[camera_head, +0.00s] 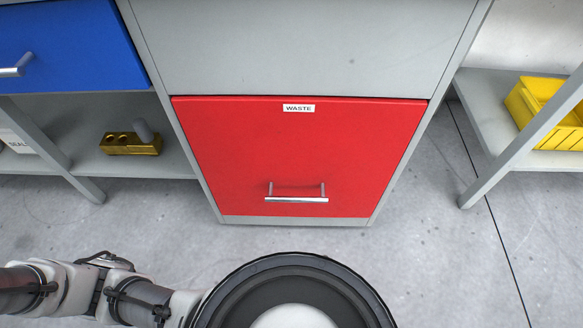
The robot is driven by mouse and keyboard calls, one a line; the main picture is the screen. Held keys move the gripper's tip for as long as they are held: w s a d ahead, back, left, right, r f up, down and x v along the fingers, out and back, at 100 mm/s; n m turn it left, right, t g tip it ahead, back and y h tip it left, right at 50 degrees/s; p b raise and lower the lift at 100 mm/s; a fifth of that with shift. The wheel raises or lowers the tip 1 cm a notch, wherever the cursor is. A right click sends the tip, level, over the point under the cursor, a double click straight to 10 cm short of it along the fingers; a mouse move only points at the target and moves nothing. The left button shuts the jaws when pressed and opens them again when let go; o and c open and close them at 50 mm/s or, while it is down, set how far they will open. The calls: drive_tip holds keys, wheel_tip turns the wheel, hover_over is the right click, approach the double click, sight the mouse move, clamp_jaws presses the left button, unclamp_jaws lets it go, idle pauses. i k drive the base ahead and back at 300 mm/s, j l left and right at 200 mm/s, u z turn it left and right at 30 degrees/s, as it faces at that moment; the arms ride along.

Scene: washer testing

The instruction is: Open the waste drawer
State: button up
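The red waste drawer (297,150) is in the middle of the head view, set in a grey cabinet, with a white "WASTE" label (299,108) near its top edge. Its front looks flush with the cabinet, so the drawer appears closed. A silver bar handle (296,199) is mounted low on the drawer front, and nothing touches it. Part of my arm shows at the lower left, apart from the drawer. My gripper is not visible in this view.
A blue drawer (70,45) with a silver handle is at the upper left. Below it, a shelf holds a brass-coloured block (131,146). A yellow bin (545,105) sits on a low shelf at right. Grey floor (430,250) is clear in front of the cabinet.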

sight(290, 155)
drive_tip(key=u, duration=0.65)
drive_tip(key=k+l+u, duration=0.1)
drive_tip(key=u, duration=0.25)
drive_tip(key=k+l+u, duration=0.1)
drive_tip(key=l+u, duration=0.15)
drive_tip(key=u, duration=0.15)
drive_tip(key=k+l+u, duration=0.1)
drive_tip(key=u, duration=0.25)
drive_tip(key=k+l+u, duration=0.35)
drive_tip(key=k+u, duration=0.15)
drive_tip(key=k, duration=0.25)
drive_tip(key=k+l, duration=0.1)
drive_tip(key=k, duration=0.35)
